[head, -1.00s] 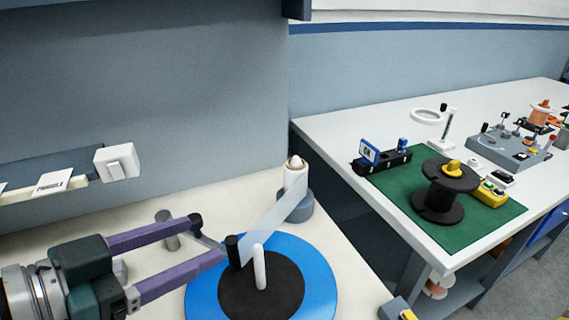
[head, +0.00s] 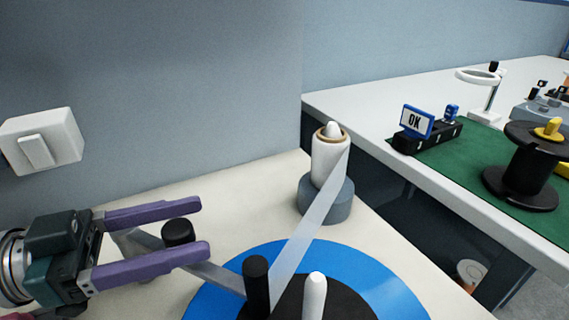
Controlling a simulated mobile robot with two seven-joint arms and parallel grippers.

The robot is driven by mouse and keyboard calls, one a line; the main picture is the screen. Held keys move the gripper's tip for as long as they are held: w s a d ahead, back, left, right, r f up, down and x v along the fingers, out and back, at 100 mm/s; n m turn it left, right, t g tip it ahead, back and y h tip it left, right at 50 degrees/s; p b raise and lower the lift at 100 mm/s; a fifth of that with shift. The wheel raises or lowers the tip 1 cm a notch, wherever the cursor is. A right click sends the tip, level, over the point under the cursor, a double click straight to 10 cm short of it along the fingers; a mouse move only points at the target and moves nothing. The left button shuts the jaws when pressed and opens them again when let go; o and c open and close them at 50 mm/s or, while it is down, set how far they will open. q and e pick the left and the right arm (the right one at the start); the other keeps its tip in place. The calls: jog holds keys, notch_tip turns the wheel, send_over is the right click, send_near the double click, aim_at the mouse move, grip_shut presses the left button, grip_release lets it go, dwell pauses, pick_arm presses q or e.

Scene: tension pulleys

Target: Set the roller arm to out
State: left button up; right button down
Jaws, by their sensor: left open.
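My left gripper (head: 203,227) comes in from the left with its two purple fingers apart. A black-topped roller (head: 178,233) shows between the fingers; I cannot tell whether either finger touches it. A grey strip (head: 218,279) runs from near this roller, partly behind the lower finger, towards a black post (head: 256,280). I cannot tell the roller arm apart from this strip. A translucent film (head: 300,238) runs from the black post up to a white roll (head: 329,160) on a grey round base. My right gripper is not in view.
A blue disc (head: 385,285) with a black centre and a white peg (head: 314,293) lies in front. A white switch box (head: 42,142) is on the wall. At right, a second table holds a green mat (head: 450,165), a black spool (head: 522,172) and an OK sign (head: 416,121).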

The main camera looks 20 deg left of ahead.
pick_arm(q)
jog(key=shift+x, duration=1.65)
grip_shut()
